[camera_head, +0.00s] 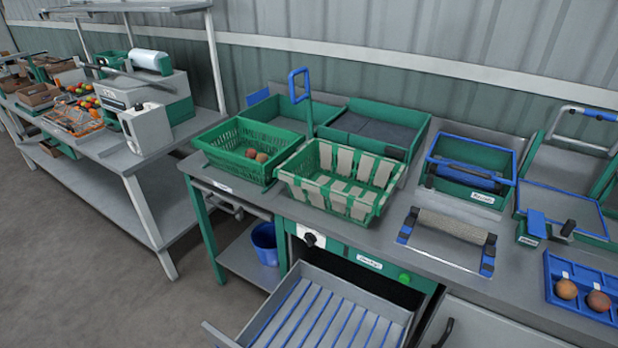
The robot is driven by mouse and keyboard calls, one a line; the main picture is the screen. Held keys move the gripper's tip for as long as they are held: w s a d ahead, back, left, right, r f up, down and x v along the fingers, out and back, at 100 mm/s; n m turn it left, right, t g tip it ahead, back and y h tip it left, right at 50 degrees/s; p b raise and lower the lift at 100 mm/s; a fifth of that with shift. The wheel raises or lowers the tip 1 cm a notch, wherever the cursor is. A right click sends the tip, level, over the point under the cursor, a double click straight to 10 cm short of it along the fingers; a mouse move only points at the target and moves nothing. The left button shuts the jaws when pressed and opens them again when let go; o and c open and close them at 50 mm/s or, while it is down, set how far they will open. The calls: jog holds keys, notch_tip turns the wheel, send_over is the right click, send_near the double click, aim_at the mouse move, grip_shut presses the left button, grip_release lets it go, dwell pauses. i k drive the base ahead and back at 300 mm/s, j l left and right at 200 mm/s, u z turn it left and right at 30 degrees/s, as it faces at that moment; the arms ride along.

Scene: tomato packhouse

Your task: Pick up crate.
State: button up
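A green slatted basket-like crate (222,160) stands on the grey bench, with a few round reddish-brown fruits inside. Right beside it is a second crate (345,208), green with cream upright strips, and it looks empty. Both stand upright near the bench's front left edge. The frame does not show which of them the task names. My gripper is not in this view.
Green trays (385,112) stand behind the crates, near a tall blue handle (306,100). A slatted drawer (290,285) is pulled out below. A roller tool (450,226) and blue fruit tray (575,275) lie right. Bare floor (70,270) is left.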

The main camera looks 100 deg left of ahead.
aim_at(337, 194)
jog(key=u, duration=3.2)
